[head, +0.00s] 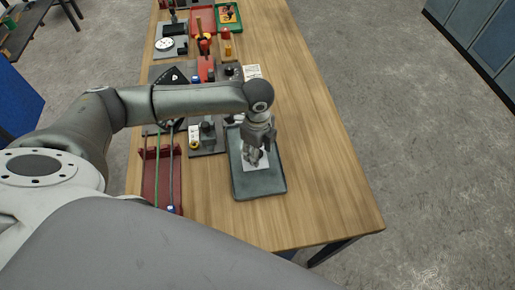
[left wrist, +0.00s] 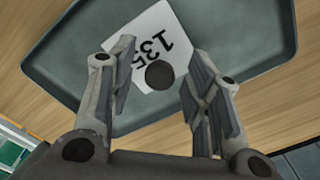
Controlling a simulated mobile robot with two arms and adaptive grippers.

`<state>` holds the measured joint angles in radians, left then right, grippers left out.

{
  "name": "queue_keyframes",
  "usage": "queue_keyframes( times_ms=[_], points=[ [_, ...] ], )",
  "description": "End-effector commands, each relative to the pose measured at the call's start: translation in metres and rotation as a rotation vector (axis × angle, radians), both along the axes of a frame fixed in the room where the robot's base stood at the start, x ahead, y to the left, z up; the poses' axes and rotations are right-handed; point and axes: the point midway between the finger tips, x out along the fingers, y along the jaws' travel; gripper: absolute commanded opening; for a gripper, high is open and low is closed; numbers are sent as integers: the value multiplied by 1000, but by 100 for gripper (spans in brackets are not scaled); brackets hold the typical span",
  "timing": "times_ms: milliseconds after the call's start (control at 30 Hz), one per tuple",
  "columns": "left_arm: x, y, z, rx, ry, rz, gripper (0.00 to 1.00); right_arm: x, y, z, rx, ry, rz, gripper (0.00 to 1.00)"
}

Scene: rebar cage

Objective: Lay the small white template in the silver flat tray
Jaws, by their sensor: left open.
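The white template (head: 248,165) is a small flat plate marked "135" with a dark round spot. It lies in the silver-grey flat tray (head: 262,188), turned at an angle to the tray's sides. In the left wrist view the template (left wrist: 145,45) lies on the floor of the tray (left wrist: 235,35), seen between the fingers. My left gripper (head: 256,158) points down over the tray. Its fingers (left wrist: 160,62) are spread on either side of the template, with nothing held. The gripper hides part of the template in the head view. My right gripper is not in view.
A dark red tray (head: 149,182) with long rods stands left of the silver tray. Grey boards with tools and parts fill the bench's left side further back. A green tray (head: 237,24) stands at the far end. The bench's right side (head: 325,170) is clear.

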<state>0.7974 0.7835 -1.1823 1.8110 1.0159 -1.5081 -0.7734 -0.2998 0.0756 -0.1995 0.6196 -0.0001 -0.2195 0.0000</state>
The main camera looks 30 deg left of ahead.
Motion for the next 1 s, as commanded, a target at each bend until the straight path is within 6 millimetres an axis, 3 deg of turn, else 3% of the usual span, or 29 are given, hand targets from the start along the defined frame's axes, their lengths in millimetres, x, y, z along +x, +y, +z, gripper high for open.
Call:
queue_keyframes(
  times_ms=[233, 700, 1000],
  points=[
    [1, 0, 11, -1, -3, 0, 45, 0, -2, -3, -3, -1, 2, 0],
    [1, 0, 103, -1, -4, 0, 45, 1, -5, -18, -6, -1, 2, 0],
    [0, 0, 123, -1, 0, 1, 45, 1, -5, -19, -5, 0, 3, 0]
  ],
)
